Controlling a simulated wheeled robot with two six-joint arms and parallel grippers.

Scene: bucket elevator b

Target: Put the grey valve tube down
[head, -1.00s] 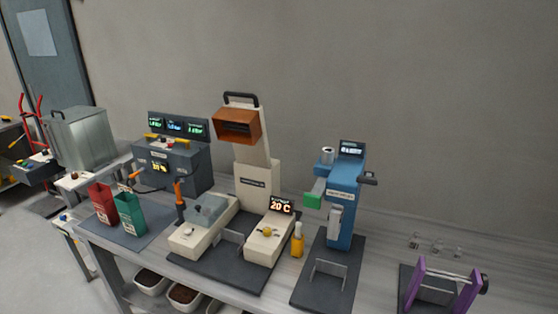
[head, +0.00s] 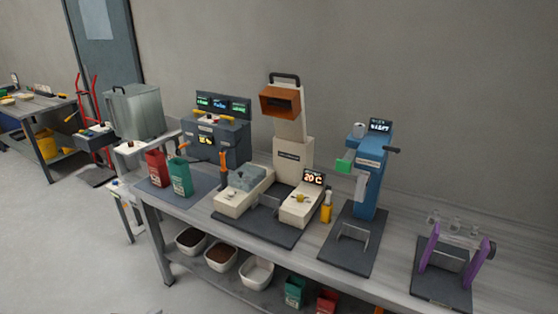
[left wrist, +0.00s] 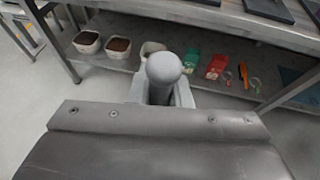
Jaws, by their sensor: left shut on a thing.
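The grey valve tube (left wrist: 164,68) shows in the left wrist view as a light grey piece with a rounded end. My left gripper (left wrist: 161,94) is shut on it, with a finger at each side. The tube's lower part is hidden between the fingers. The gripper is over open floor in front of the workbench (left wrist: 250,35). Neither gripper shows in the head view, and the right gripper is in no view.
The workbench top (head: 395,257) carries a blue machine (head: 370,175), a cream machine (head: 292,155), a dark console (head: 220,140), a red bag (head: 156,168) and a purple stand (head: 478,263). White bins (head: 222,258) stand on the lower shelf.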

